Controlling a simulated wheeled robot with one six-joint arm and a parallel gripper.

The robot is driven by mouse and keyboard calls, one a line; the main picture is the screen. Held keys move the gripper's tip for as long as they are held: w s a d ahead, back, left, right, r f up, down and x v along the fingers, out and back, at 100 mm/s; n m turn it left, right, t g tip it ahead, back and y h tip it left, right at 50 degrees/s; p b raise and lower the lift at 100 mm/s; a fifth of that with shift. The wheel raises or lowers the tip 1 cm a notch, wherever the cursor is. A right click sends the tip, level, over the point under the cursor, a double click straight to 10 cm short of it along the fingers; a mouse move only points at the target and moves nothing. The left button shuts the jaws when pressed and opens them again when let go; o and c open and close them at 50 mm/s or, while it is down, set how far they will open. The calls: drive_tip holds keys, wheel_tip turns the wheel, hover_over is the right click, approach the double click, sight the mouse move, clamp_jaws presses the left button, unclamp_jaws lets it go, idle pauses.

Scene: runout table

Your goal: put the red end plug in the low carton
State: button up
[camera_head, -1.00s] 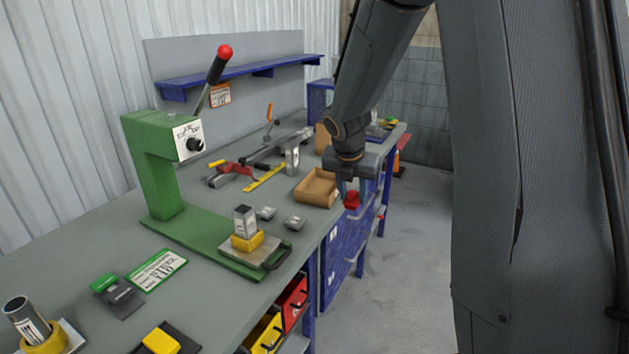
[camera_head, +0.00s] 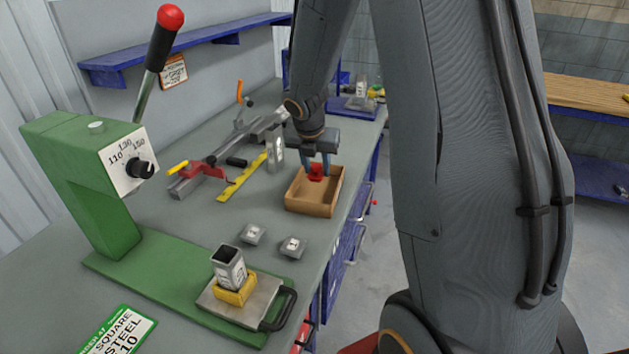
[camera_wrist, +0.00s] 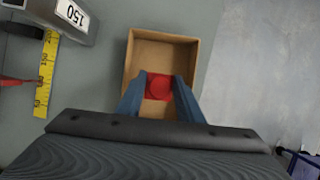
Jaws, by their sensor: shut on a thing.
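The red end plug (camera_head: 316,172) is between the two blue fingers of my gripper (camera_head: 318,168), which is shut on it. The plug also shows in the wrist view (camera_wrist: 159,87), with a finger on each side. The low carton (camera_head: 312,208) is an open brown box on the bench near its front edge. In the wrist view the plug lies over the carton's (camera_wrist: 128,66) open inside, toward its near end. I cannot tell whether the plug touches the carton's floor. The near end of the carton is partly hidden by my gripper in the wrist view.
A yellow rule (camera_head: 242,178) and a metal stand (camera_head: 275,153) are left of the carton. Two small grey blocks, one of them here (camera_head: 292,246), sit in front of it. A green press (camera_head: 95,190) stands at the left. The bench edge is close on the right.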

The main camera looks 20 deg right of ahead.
sight(316, 175)
drive_tip(key=shift+f+b, duration=0.5)
drive_tip(key=shift+f, duration=1.75)
drive_tip(key=shift+f, duration=0.1)
drive_tip(key=o, duration=1.2)
drive_tip(key=v, duration=1.1)
drive_tip(key=s+a+f+m+y, duration=0.1)
drive_tip(key=s+a+m, duration=0.2)
drive_tip(key=s+m, duration=0.3)
drive_tip(key=s+a+f+m+g+y, duration=0.1)
drive_tip(key=s+a+m, duration=0.2)
drive_tip(key=m, duration=0.9)
drive_tip(key=s+a+m, duration=0.3)
drive_tip(key=s+m, duration=0.6)
drive_tip(key=m, duration=0.1)
drive_tip(key=shift+s+a+f+g+y+p, duration=0.15)
drive_tip(key=shift+s+f+g+y+p, duration=0.25)
